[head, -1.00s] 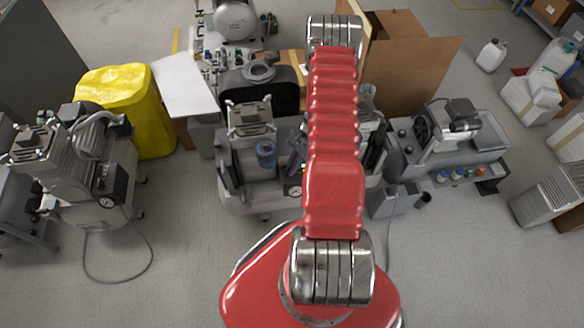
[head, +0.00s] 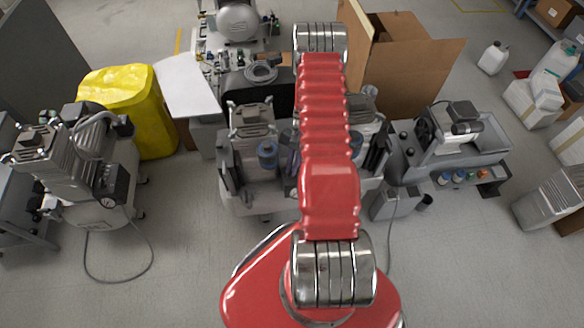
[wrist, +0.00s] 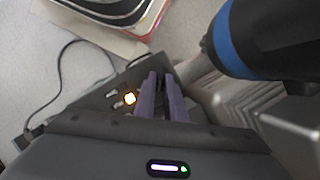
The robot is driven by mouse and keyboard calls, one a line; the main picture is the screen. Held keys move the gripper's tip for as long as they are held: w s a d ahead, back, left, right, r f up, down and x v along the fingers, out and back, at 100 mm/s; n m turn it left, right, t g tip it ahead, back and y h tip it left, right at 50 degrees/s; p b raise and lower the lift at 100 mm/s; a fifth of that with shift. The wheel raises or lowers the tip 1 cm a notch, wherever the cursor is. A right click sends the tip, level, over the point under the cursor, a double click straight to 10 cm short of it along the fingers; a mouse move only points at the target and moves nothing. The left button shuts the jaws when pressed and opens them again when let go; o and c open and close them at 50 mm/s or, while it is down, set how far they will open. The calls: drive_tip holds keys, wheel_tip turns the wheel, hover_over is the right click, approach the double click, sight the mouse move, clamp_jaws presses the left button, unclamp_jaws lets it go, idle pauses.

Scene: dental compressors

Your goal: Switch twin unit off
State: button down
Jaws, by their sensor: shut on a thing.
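The twin unit (head: 255,177) stands in the middle of the head view, a grey compressor with two pump heads, partly hidden behind my red arm. My gripper (wrist: 161,75) shows there as two purple fingers, close together over the panel, just right of the glowing switch. It is shut on a small part between the fingertips. The fingers hide that part, so I cannot tell exactly what it is.
A black cylinder with a blue band (wrist: 235,45) stands close right of my fingers. Other compressors stand left (head: 95,170) and right (head: 455,140). A yellow-covered bin (head: 128,105) and an open cardboard box (head: 415,75) stand behind. The floor in front is clear.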

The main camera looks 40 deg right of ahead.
drive_tip(key=shift+w+d, duration=0.15)
drive_tip(key=shift+w, duration=0.05)
drive_tip(key=c, duration=2.2)
unclamp_jaws()
drive_tip(key=o, duration=0.4)
drive_tip(key=shift+s, duration=0.1)
drive_tip(key=v, duration=1.3)
drive_tip(key=shift+r, duration=0.35)
